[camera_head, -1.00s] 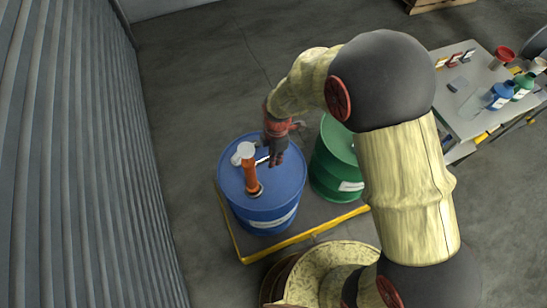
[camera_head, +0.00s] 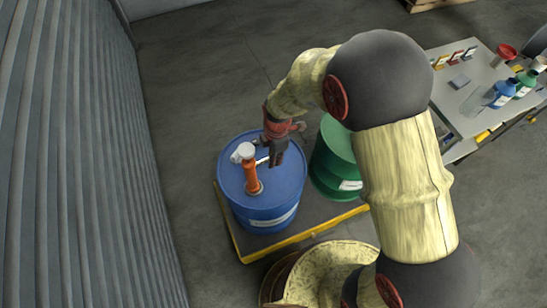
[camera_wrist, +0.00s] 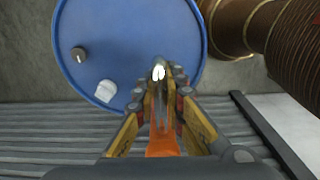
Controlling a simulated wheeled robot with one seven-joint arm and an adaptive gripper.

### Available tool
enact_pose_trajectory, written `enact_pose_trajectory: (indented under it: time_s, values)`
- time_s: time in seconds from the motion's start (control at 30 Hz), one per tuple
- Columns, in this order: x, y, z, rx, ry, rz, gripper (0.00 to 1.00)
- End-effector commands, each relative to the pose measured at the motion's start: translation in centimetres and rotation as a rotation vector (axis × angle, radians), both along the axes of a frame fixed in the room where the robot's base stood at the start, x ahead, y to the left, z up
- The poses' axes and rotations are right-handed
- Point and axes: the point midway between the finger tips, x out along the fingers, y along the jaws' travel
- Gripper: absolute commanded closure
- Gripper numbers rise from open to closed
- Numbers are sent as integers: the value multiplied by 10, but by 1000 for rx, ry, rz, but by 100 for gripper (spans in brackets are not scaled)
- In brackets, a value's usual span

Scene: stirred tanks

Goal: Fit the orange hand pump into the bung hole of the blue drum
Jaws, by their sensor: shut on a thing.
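The blue drum (camera_head: 233,200) stands upright, and its top shows in the wrist view (camera_wrist: 130,25). The orange hand pump (camera_head: 251,176) stands nearly upright over the drum top, with a pale piece (camera_head: 243,152) at its upper end. Its lower end is at a dark ring on the lid. I cannot tell whether it sits inside the bung hole, which is hidden. My gripper (camera_head: 276,160) is shut on the pump's metal rod, to the right of the orange body. In the wrist view, the fingers (camera_wrist: 159,78) close around the rod, with an orange part (camera_wrist: 163,145) nearer the camera.
A green drum (camera_head: 335,165) stands close on the right. Both drums are on a dark pallet with a yellow edge (camera_head: 290,240). A ribbed wall (camera_head: 85,150) is at the left. A table (camera_head: 455,110) with bottles is at the right.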

Motion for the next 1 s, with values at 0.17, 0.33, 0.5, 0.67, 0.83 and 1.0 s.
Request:
enact_pose_trajectory:
  time_s: [0.17,0.33,0.5,0.67,0.83,1.0]
  values:
    - [1,0,-4,1,-2,0,100]
    - [1,0,-7,1,-2,0,100]
    - [1,0,-11,1,-2,0,100]
    - [1,0,-13,1,-2,0,87]
    - [0,0,-13,0,-1,0,77]
    - [0,0,-13,0,0,0,68]
